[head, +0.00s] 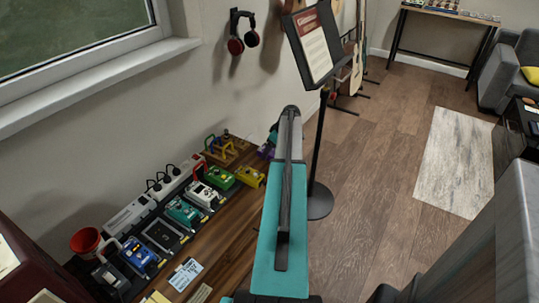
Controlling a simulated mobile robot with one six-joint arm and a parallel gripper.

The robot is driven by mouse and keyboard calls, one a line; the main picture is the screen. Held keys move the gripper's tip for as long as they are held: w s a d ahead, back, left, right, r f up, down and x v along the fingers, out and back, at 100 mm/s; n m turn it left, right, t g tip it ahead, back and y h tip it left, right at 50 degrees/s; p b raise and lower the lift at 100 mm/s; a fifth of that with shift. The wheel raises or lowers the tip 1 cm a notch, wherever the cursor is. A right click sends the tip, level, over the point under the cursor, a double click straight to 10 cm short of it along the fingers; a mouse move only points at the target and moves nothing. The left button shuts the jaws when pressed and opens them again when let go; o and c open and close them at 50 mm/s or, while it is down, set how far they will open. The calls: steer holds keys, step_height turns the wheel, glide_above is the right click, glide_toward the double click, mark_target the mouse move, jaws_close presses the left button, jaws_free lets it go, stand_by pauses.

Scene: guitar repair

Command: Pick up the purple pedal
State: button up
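A small purple item (265,152), which looks like the purple pedal, shows at the far end of the wooden bench (228,243). It sits just left of my teal and grey arm, which hides part of it. My gripper cannot be made out; my own arm fills the middle of the head view and its far end hides whatever lies behind it. How far the gripper is from the purple item cannot be told.
Several other pedals line the bench, including a yellow one (250,176), a green one (220,178) and a white one (203,195). A power strip (180,174) lies behind them. A music stand (320,150) stands right of my arm.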

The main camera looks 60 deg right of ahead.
steer(key=c, duration=1.4)
steer(key=shift+r, duration=0.15)
step_height(320, 180, up, 10)
stand_by(0.3)
